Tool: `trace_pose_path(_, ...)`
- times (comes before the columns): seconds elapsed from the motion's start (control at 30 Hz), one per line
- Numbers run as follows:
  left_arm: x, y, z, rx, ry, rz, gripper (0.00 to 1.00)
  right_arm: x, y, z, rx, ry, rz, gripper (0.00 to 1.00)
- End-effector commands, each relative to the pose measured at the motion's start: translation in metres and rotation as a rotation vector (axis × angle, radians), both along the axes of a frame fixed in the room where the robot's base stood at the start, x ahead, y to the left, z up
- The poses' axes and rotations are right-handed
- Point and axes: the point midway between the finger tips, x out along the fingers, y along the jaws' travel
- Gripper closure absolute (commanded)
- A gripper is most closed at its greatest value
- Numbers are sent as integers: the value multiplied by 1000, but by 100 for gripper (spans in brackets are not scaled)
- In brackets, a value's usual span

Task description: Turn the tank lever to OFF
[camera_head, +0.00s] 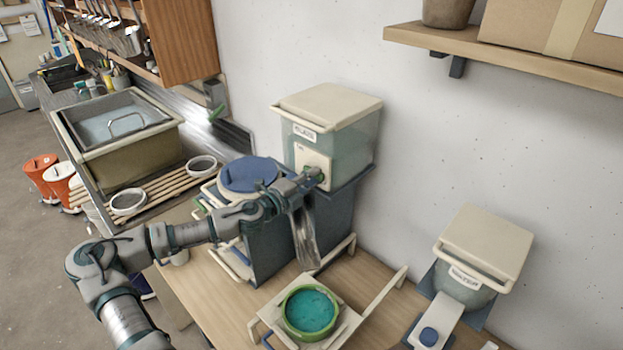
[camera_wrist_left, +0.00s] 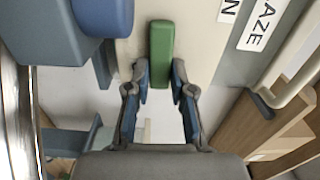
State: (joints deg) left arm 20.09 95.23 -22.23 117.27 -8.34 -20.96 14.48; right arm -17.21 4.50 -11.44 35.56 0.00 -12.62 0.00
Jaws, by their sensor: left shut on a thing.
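The glaze tank (camera_head: 355,143) is translucent with a cream lid. It stands on a dark blue-grey stand against the wall. Its green lever (camera_wrist_left: 161,48) points up in the left wrist view, beside a label ending in N and a GLAZE label (camera_wrist_left: 262,22). My left gripper (camera_wrist_left: 161,85) is shut on the lower part of the lever, one finger on each side. In the head view, the left gripper (camera_head: 312,178) is at the tank's front plate and hides most of the lever. My right gripper is in no view.
A green-rimmed bucket of teal glaze (camera_head: 310,311) stands on a cream support below the tank. A blue-lidded container (camera_head: 248,173) is left of the tank. A water tank (camera_head: 482,252) stands at right. A wooden shelf (camera_head: 500,60) juts from the wall above.

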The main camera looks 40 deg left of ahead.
Motion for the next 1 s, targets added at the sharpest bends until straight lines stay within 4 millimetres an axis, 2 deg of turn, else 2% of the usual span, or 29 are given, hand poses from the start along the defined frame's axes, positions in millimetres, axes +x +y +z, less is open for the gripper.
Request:
trace_pose_path(0.03, 0, -2, -6, 23, 4, -4, 100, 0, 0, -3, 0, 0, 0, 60)
trace_pose_path(0.33, 0, -2, -7, 52, 5, -6, 100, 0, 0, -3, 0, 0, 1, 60)
trace_pose_path(0.37, 0, -2, -8, 52, 5, -6, 75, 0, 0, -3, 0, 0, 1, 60)
trace_pose_path(0.4, 0, -2, -8, 52, 5, -6, 65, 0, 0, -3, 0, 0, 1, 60)
trace_pose_path(0.47, 0, -2, -8, 52, 5, -6, 52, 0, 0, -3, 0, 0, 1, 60)
trace_pose_path(0.83, -2, -1, -4, 56, -1, -4, 52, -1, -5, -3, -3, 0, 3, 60)
trace_pose_path(1.0, -14, -1, -2, 63, -3, -4, 52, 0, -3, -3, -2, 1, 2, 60)
